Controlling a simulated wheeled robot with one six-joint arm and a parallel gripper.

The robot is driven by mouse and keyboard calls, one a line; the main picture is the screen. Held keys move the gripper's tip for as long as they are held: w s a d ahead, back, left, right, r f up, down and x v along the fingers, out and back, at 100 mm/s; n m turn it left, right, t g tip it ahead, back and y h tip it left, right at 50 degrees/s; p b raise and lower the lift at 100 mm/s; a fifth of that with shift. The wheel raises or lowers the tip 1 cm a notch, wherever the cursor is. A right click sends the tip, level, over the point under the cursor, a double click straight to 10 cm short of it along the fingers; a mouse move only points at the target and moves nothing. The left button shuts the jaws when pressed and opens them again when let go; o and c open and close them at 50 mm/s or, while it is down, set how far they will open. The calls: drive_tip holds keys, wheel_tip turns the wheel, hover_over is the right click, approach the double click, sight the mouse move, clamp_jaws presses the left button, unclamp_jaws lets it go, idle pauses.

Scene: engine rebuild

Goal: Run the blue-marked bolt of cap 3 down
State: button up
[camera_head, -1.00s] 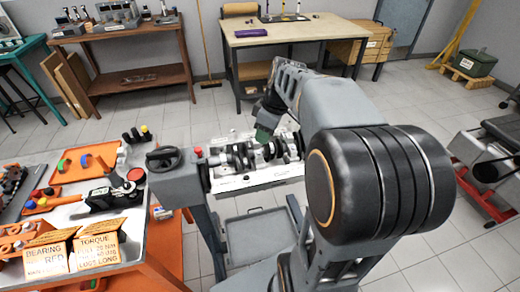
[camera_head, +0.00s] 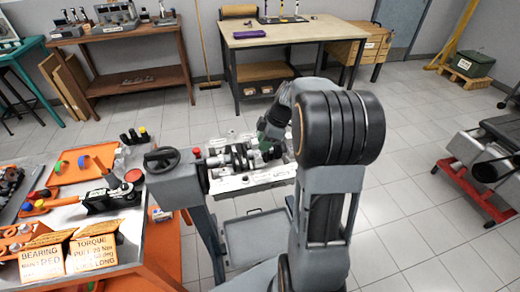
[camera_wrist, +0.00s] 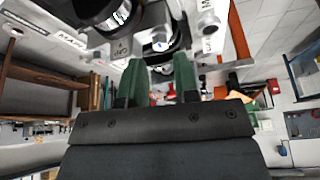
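The engine block (camera_head: 262,178) sits on a stand with the crankshaft and its caps (camera_head: 236,158) showing on top. My gripper (camera_head: 268,146) is at the right part of the crankshaft in the head view, its tips partly hidden by the arm and parts. In the wrist view my gripper (camera_wrist: 161,82) has two green fingers apart, with nothing seen held between them. Just beyond the fingertips is a light metal cap (camera_wrist: 153,40) with a small blue mark (camera_wrist: 160,46). A "CAP" label (camera_wrist: 125,48) lies beside it, its number unclear. I cannot tell how far down the bolt is.
A black handwheel (camera_head: 165,158) and a red button (camera_head: 197,152) are at the stand's left end. An orange-trayed cart with BEARING and TORQUE signs (camera_head: 93,252) stands at left. A grey tray (camera_head: 255,240) is below the block. The floor at right is clear up to a red-framed stand (camera_head: 470,188).

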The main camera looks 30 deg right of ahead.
sight(258, 152)
drive_tip(key=shift+x, duration=1.85)
drive_tip(key=shift+c, duration=0.3)
clamp_jaws()
